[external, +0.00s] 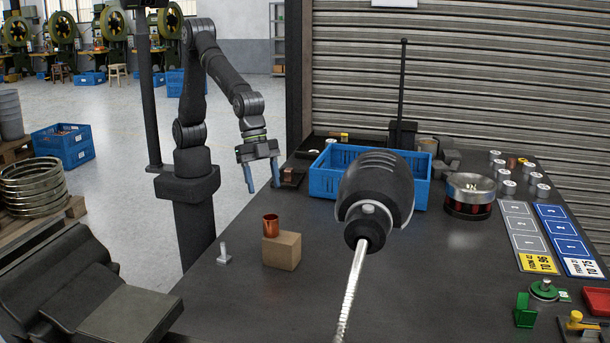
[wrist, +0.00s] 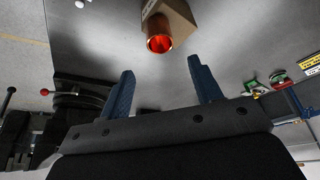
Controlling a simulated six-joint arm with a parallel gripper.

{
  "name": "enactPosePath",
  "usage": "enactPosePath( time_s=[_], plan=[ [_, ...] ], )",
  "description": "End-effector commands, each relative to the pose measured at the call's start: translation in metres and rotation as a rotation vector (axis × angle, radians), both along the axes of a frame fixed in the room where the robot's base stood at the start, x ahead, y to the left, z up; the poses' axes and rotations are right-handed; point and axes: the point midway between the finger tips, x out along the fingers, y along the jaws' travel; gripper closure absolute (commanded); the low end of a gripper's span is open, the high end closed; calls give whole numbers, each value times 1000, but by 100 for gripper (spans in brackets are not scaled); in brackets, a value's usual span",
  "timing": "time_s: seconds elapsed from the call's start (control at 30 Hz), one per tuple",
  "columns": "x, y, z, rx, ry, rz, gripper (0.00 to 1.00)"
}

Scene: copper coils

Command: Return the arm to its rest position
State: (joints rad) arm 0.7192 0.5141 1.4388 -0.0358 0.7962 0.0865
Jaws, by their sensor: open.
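My arm (external: 191,107) stands at the left edge of the table, with its forearm bent out and down. My gripper (external: 262,174) hangs near the table's left edge, with its blue fingers apart and nothing between them. It also shows in the wrist view (wrist: 158,85), with the fingers spread. A copper coil (external: 271,225) sits on a small cardboard box (external: 282,251), below and apart from my gripper. The coil also shows in the wrist view (wrist: 160,34), beyond the fingertips.
A blue crate (external: 326,185) stands right of my gripper. A dark block with a copper-coloured piece (external: 289,177) is close by the fingers. A dark rounded tool (external: 376,196) with a pale rod fills the middle foreground. A small metal piece (external: 224,254) stands left of the box.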

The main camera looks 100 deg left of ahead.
Motion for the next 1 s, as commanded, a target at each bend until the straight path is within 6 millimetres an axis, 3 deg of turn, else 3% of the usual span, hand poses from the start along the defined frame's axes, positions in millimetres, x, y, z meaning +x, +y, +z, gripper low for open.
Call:
enactPosePath(
  time_s=[0.37,1.0],
  plan=[
    [3,-4,-12,1,1,0,42],
    [33,-33,-116,2,1,-1,42]
  ],
)
